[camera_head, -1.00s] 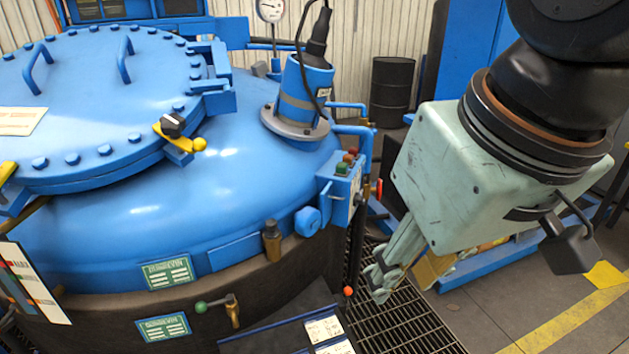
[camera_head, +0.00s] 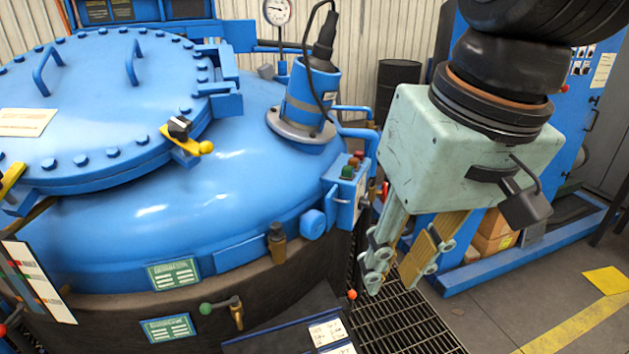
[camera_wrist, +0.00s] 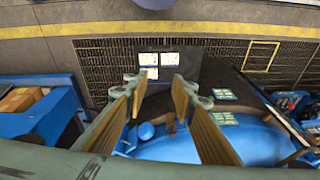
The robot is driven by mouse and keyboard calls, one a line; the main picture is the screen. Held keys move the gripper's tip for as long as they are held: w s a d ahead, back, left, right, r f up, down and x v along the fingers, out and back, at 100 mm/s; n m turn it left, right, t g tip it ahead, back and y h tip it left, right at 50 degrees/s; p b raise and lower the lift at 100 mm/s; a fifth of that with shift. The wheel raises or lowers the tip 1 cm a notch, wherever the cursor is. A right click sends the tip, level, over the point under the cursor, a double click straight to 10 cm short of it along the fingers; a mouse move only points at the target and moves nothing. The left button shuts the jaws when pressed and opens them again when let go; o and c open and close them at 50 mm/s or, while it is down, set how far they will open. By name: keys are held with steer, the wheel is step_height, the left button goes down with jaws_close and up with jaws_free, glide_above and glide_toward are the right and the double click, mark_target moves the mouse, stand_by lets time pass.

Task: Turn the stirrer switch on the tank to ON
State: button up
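The blue tank (camera_head: 230,215) fills the left and middle of the head view. A blue control box (camera_head: 346,190) with red and green buttons sits on its right side; a small grey switch shows on its face, but its setting is too small to read. A black knob (camera_head: 180,127) sits on a yellow bracket at the lid's edge. My gripper (camera_head: 394,272) hangs to the right of the box, pointing down, open and empty, apart from it. In the wrist view my gripper (camera_wrist: 160,93) has its fingers spread, with the blue tank (camera_wrist: 245,142) below right.
The stirrer motor (camera_head: 310,98) with a black cable stands on the tank behind the box. A dark sloped panel with white labels (camera_head: 328,333) lies in front. Floor grating (camera_head: 400,325) is below my gripper. A blue frame with cardboard boxes (camera_head: 493,238) stands to the right.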

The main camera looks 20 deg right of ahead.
steer(key=w+d+f+m+g+y+p, duration=0.1)
steer(key=w+f+m+g+y, duration=0.2)
steer(key=w, duration=0.8)
steer(key=w+d+f+m+y+p, duration=0.15)
steer(key=w+y, duration=0.25)
steer(key=w, duration=0.7)
steer(key=w+d+f+m+t+y, duration=0.1)
steer(key=w+d+f+m+y, duration=0.1)
steer(key=w+d+f, duration=0.3)
steer(key=w+d+f+m+t+y, duration=0.1)
steer(key=w+d+m+y, duration=0.15)
steer(key=w, duration=0.45)
steer(key=m+t+y+p, duration=0.2)
steer(key=m+t, duration=0.5)
steer(key=t, duration=0.3)
glide_toward(369, 205)
steer(key=shift+h, duration=0.25)
steer(key=v, duration=0.4)
steer(key=shift+d+r, duration=0.15)
steer(key=shift+r, duration=0.05)
steer(key=shift+w, duration=0.1)
steer(key=shift+b+x, duration=0.85)
steer(key=shift+x, duration=5.95)
